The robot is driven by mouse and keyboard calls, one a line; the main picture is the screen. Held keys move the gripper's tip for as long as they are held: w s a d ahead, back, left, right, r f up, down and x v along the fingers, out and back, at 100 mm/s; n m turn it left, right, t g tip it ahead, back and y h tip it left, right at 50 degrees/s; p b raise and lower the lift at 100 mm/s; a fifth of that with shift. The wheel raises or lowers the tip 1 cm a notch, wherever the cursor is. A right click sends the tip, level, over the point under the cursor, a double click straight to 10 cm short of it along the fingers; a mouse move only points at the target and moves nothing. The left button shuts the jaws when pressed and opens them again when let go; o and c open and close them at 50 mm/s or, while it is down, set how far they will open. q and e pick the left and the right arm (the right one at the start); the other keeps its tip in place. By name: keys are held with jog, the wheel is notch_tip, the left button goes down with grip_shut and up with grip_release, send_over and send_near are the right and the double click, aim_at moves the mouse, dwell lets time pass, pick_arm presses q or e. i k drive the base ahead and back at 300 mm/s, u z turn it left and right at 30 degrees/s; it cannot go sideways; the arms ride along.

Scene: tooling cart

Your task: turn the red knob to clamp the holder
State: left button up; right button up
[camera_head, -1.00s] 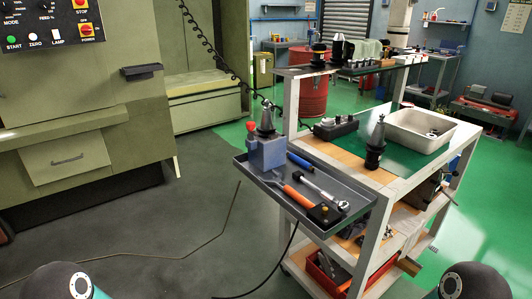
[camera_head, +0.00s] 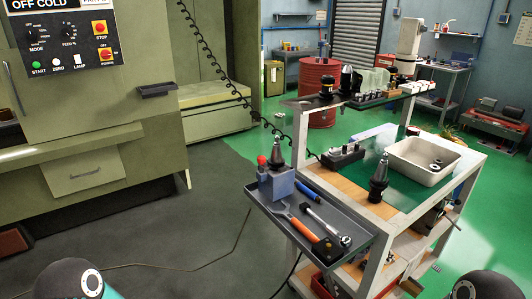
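The red knob (camera_head: 262,161) sits on the left side of a blue-grey clamping block (camera_head: 275,185). The block stands at the back left of the grey side tray (camera_head: 335,257) on the cart. A metal tapered tool holder (camera_head: 277,153) stands upright in the top of the block. I cannot tell whether it is clamped. Neither of my grippers shows. Only dark rounded parts of my arms show at the bottom left and bottom right corners, well apart from the block.
In the tray lie an orange-handled wrench (camera_head: 298,221), a ratchet (camera_head: 328,225) and a blue-handled tool (camera_head: 307,191). Another holder (camera_head: 379,180) stands on the cart top by a white bin (camera_head: 425,173). A green machine (camera_head: 90,150) is at left. Grey floor is clear before it.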

aim_at(261, 160)
jog(key=z, duration=1.55)
jog(key=i, duration=0.15)
jog(key=u, duration=3.25)
jog(key=i, duration=2.15)
jog(key=z, duration=2.9)
